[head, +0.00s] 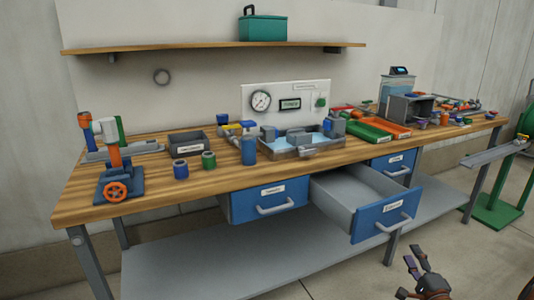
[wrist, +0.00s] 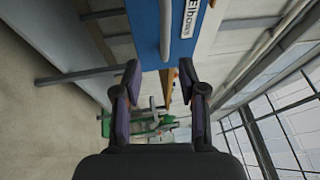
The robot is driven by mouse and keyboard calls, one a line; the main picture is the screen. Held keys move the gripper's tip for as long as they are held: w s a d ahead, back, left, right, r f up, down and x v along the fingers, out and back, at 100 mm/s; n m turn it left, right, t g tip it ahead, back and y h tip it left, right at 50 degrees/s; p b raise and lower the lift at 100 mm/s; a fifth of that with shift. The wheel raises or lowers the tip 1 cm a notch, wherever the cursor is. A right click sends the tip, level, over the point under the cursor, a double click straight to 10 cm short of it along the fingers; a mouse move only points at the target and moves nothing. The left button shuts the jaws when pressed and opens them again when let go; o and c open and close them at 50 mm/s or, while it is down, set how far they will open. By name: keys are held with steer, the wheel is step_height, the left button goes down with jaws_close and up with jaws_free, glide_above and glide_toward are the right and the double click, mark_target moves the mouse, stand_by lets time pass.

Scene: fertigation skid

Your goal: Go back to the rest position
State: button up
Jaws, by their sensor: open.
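My gripper (head: 416,259) is at the lower right of the head view, in front of the workbench and below the open drawer. Its two dark fingers stand apart with nothing between them. In the wrist view my gripper (wrist: 159,66) also shows open and empty. Beyond its fingertips is the blue drawer front (wrist: 147,20) with a pale handle and a label reading "Elbows". The gripper looks apart from the handle, though the exact gap is hard to tell. In the head view this drawer (head: 385,218) is pulled out and looks empty.
The wooden workbench (head: 230,180) carries a valve stand, bins, trays and a basin. Two other blue drawers, left (head: 270,200) and right (head: 394,165), look shut. A lower grey shelf (head: 220,255) runs beneath. A green stand (head: 497,208) is at the right. Bare floor lies in front.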

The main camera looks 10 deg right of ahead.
steer(key=a+f+n+g, duration=0.4)
steer(key=a+n+g, duration=0.5)
steer(key=n+g, duration=0.2)
steer(key=s+a+r+n+g+y, duration=0.1)
steer(key=s+a+r+n+g, duration=0.25)
steer(key=s+a, duration=0.55)
steer(key=s+a+r+n+g, duration=0.2)
steer(key=s+a+r+g, duration=0.3)
steer(key=s, duration=0.6)
steer(key=s+a+r+n+g+y, duration=0.1)
steer(key=s+a+n+g, duration=0.2)
steer(key=s+a, duration=0.7)
step_height(320, 180, up, 23)
steer(key=s+p, duration=0.2)
steer(key=p, duration=1.9)
steer(key=shift+s+d+t, duration=0.4)
steer(key=shift+t, duration=0.05)
steer(key=shift+d, duration=0.1)
